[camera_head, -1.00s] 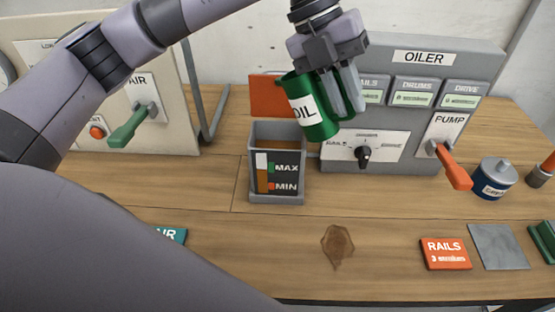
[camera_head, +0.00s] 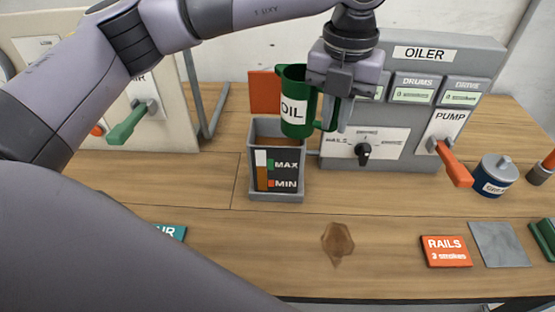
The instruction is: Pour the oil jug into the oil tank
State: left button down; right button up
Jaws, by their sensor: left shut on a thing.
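The green oil jug (camera_head: 294,112) with a white OIL label stands nearly upright in the air, just above the right rim of the oil tank. My left gripper (camera_head: 332,112) is shut on the jug's handle at its right side. The oil tank (camera_head: 277,195) is a grey open-topped box on the table with MAX and MIN marks. Its gauge shows a white part above a brown-orange part, and brown shows inside the top. The jug's contents are hidden. My right gripper is not in view.
The grey OILER panel (camera_head: 420,55) with a selector knob (camera_head: 363,152) and an orange PUMP lever (camera_head: 455,165) stands right of the tank. A green AIR lever (camera_head: 127,125) is at left. A brown stain (camera_head: 338,242) lies on the open table front.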

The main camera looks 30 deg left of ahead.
pick_arm(q)
jog(key=shift+r, duration=0.1)
jog(key=shift+r, duration=2.95)
